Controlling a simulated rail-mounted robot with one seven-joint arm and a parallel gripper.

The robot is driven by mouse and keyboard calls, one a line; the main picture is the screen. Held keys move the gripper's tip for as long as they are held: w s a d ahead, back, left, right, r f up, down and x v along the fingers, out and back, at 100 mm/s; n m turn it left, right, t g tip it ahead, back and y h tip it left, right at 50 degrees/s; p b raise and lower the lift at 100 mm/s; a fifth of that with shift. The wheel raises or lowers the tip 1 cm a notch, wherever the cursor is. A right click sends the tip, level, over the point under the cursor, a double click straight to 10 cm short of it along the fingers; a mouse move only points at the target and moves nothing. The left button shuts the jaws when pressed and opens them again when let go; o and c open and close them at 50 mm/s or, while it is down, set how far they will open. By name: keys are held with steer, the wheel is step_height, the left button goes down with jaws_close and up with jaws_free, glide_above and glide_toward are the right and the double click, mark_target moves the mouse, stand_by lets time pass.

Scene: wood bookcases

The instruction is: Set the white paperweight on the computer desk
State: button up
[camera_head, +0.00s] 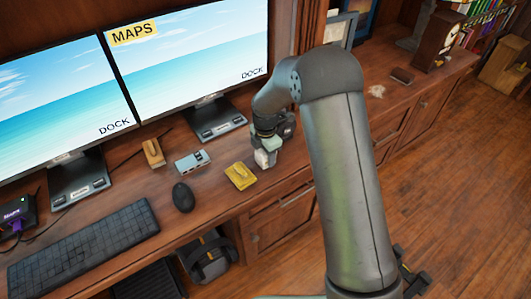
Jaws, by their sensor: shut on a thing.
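My gripper (266,147) is at the right part of the computer desk (212,186), pointing down, just right of the right monitor's stand. It is shut on a small white object, which looks like the white paperweight (264,159). The upper part of the paperweight is hidden by the fingers. It is at or just above the desk top; I cannot tell whether it touches the wood.
A yellow item (240,176), a blue-grey device (193,161) and a black mouse (183,197) lie left of my gripper. A keyboard (85,249) is farther left. Two monitors (195,55) stand behind. A clock (437,40) stands far right.

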steer(key=shift+r, duration=0.1)
steer(key=o, duration=1.6)
steer(key=shift+f, duration=0.2)
steer(key=shift+c, duration=0.2)
